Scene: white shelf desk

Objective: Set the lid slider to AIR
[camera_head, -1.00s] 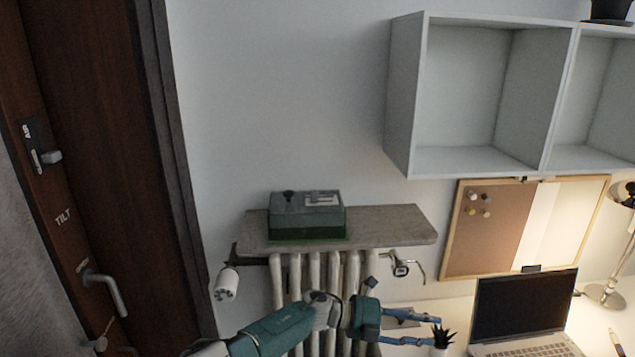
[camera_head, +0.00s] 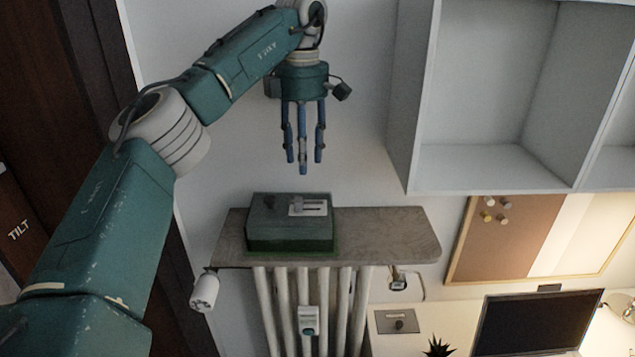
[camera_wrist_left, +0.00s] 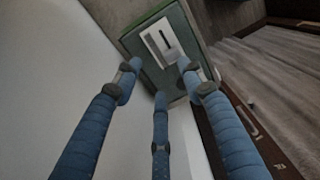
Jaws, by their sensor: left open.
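A green box (camera_head: 291,235) stands on a grey shelf (camera_head: 390,235). On its lid is a pale slotted plate (camera_head: 315,208) with a small grey slider handle (camera_head: 297,204) toward its left end. I cannot read any marking beside the slot. My left gripper (camera_head: 303,160) points down above the box, its three blue fingers open, empty and apart from the lid. In the left wrist view the fingers (camera_wrist_left: 158,78) reach toward the box lid (camera_wrist_left: 187,40), and the slotted plate (camera_wrist_left: 162,42) lies beyond the fingertips. My right gripper is out of view.
A dark knob (camera_head: 268,202) is on the lid's left. A white wall cabinet (camera_head: 403,100) hangs to the right of my gripper. A radiator (camera_head: 265,310) is below the shelf.

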